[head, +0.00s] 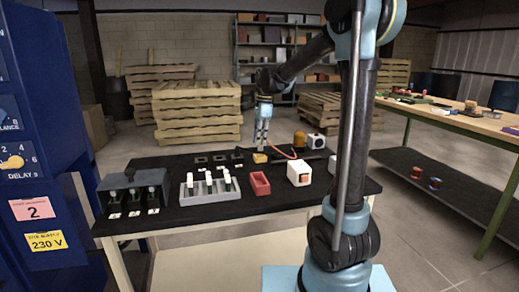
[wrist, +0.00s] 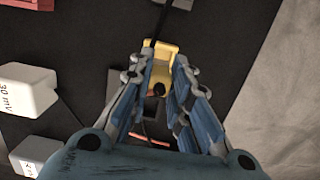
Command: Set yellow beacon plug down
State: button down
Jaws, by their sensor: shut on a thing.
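The yellow beacon plug (head: 260,158) is at the back middle of the black-topped table (head: 215,213). My gripper (head: 262,146) points down at it from above. In the wrist view the plug (wrist: 161,62) lies between my two fingers (wrist: 158,88), which are shut on its near part. A dark cable (wrist: 180,8) runs from around the plug's far end to the top of the picture. I cannot tell whether the plug touches the tabletop. An amber-domed beacon (head: 300,139) stands behind and right of the plug.
An orange-red wire (head: 283,152) curves beside the plug. A white box (head: 316,141) stands beside the beacon.

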aim_at(260, 146)
jog(key=shift+f, duration=2)
jog(key=c, duration=1.5)
grip_release()
jog(key=r, duration=0.4)
jog(key=d+r, duration=0.1)
jog(key=r, duration=0.7)
jog(key=shift+w+d, duration=0.2)
jog(key=shift+w, duration=0.1)
jog(key=shift+s, duration=0.1)
